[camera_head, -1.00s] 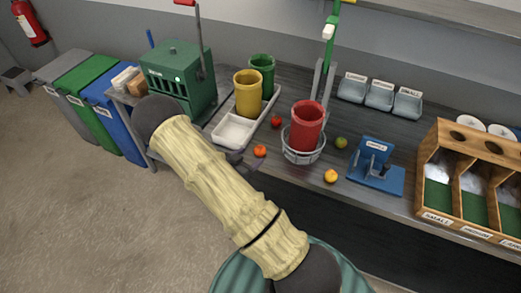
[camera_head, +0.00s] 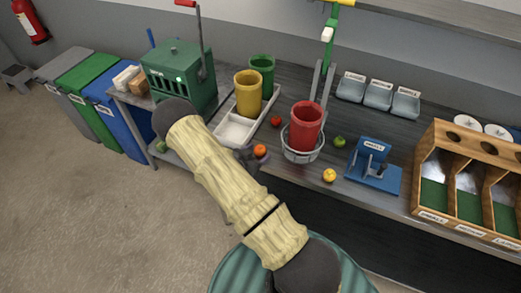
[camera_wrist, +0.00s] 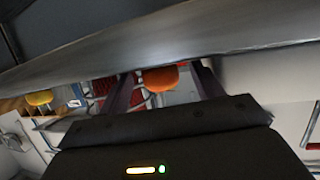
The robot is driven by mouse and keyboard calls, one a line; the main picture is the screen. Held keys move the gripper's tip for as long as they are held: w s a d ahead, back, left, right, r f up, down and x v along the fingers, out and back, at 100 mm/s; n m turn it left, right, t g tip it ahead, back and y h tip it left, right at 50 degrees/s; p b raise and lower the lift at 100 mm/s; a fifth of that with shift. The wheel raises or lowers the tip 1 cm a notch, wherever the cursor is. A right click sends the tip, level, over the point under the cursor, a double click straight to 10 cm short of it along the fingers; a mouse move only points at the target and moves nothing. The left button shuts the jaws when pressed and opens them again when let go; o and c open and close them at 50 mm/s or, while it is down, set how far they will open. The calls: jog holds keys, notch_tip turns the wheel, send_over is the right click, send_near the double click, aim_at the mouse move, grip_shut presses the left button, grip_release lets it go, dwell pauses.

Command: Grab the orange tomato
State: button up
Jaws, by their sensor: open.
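The orange tomato (camera_head: 260,150) rests near the front edge of the dark counter, left of the red cup's wire basket. My gripper (camera_head: 247,157) is just left of it in the head view, low at the counter edge and partly hidden by my arm. In the wrist view the orange tomato (camera_wrist: 161,79) shows between the two spread fingers of my gripper (camera_wrist: 164,84). The fingers are open, with nothing held. Whether either finger touches the tomato cannot be told.
A yellow tomato (camera_head: 329,175), a green one (camera_head: 339,141) and a red one (camera_head: 276,121) lie apart on the counter. The red cup (camera_head: 305,126) stands in a basket (camera_head: 302,155) to the right. A white tray (camera_head: 234,131) is behind. The counter edge (camera_wrist: 230,45) crosses the wrist view.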

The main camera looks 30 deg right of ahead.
aim_at(257, 152)
jog(key=c, duration=1.1)
jog(key=shift+o, duration=0.2)
jog(key=shift+r, duration=0.1)
notch_tip(257, 152, up, 10)
jog(key=shift+f+b, duration=0.1)
jog(key=shift+b, duration=1.15)
jog(key=shift+d, duration=0.1)
